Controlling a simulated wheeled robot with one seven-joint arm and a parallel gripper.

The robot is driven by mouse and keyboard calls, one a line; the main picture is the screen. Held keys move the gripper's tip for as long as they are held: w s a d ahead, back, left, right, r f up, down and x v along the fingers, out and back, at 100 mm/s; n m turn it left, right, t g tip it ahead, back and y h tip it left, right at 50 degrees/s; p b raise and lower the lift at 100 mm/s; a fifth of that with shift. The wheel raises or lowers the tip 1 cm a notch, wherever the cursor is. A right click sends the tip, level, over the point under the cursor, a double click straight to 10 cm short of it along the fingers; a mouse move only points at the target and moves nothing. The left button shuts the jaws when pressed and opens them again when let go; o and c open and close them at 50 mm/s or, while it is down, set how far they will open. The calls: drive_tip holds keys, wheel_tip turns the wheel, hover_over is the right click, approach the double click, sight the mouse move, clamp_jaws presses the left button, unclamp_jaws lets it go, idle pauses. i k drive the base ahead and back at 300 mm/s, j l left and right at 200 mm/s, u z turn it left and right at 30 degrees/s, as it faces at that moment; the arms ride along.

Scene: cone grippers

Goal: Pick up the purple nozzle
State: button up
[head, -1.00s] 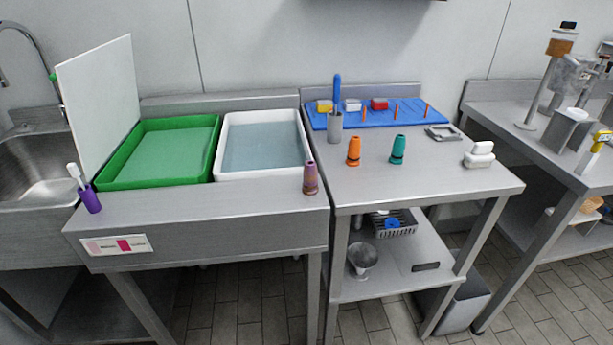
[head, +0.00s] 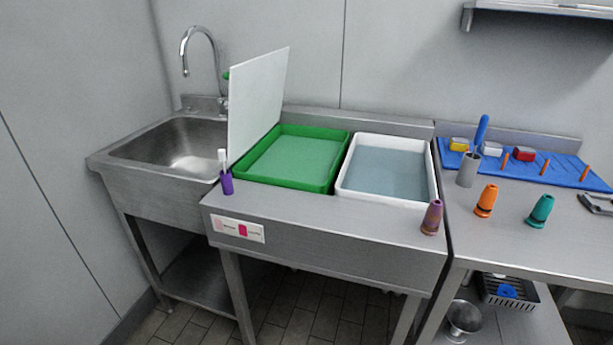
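A purple-mauve nozzle (head: 432,217), cone-shaped with an orange-tinged band near its base, stands upright at the front right corner of the middle steel counter (head: 330,222), in front of the white tray. An orange nozzle (head: 486,201) and a teal nozzle (head: 540,210) stand upright on the steel table to its right. A purple cup (head: 227,183) with white sticks in it stands at the counter's left end. My gripper is not in view.
A green tray (head: 330,187) and a white water-filled tray (head: 430,200) sit behind the counter's front strip. A white board (head: 257,105) stands upright beside the sink (head: 170,150). A grey holder (head: 468,170) and blue mat (head: 570,178) are at right. The front strip's middle is clear.

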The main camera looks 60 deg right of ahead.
sight(430, 225)
drive_tip(key=k+l, duration=0.9)
drive_tip(key=k+l+u, duration=0.1)
drive_tip(key=k+l, duration=0.8)
drive_tip(key=k, duration=0.1)
